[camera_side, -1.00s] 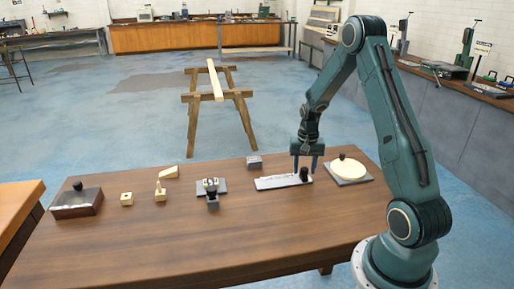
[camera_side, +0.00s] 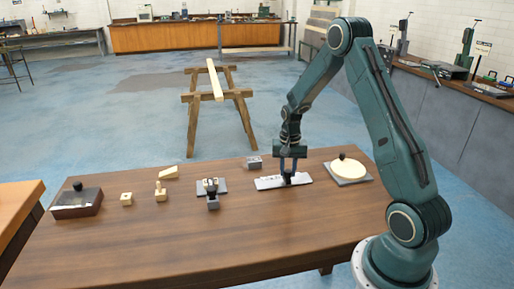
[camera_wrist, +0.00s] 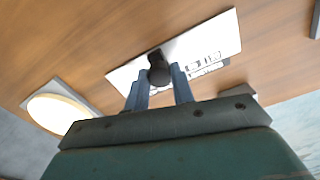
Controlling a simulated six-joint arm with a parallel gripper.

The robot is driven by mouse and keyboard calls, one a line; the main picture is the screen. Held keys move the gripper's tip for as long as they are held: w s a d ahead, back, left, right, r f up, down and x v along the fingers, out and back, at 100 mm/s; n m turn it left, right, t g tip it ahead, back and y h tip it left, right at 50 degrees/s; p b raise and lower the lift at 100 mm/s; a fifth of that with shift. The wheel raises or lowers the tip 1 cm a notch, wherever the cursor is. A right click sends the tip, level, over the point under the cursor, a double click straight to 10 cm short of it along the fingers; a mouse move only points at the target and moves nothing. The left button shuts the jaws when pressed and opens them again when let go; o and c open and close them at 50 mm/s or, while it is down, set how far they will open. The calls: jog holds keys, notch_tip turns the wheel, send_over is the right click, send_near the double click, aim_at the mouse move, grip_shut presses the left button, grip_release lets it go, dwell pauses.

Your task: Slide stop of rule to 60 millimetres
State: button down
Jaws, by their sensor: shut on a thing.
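The rule (camera_side: 267,183) is a flat white plate lying on the wooden table, with dark markings visible in the wrist view (camera_wrist: 197,48). The stop, a small black knob (camera_side: 289,178), sits on the rule slightly right of its middle in the side view. It also shows in the wrist view (camera_wrist: 158,72). My gripper (camera_side: 289,171) is down over the rule and shut on the stop, with one blue-grey finger on each side of it in the wrist view (camera_wrist: 159,88). The scale figures are too small to read.
A round cream disc on a grey plate (camera_side: 348,169) stands right of the rule. A small grey block (camera_side: 253,162) lies behind it. A dark clamp-like fixture (camera_side: 211,188) and several wooden pieces stand to the left. The table front is clear.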

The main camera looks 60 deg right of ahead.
aim_at(288, 171)
jog(key=shift+r, duration=0.1)
jog(key=c, duration=1.2)
grip_release()
jog(key=shift+r, duration=0.1)
notch_tip(288, 171, up, 14)
jog(key=shift+f, duration=0.2)
jog(key=shift+a, duration=0.1)
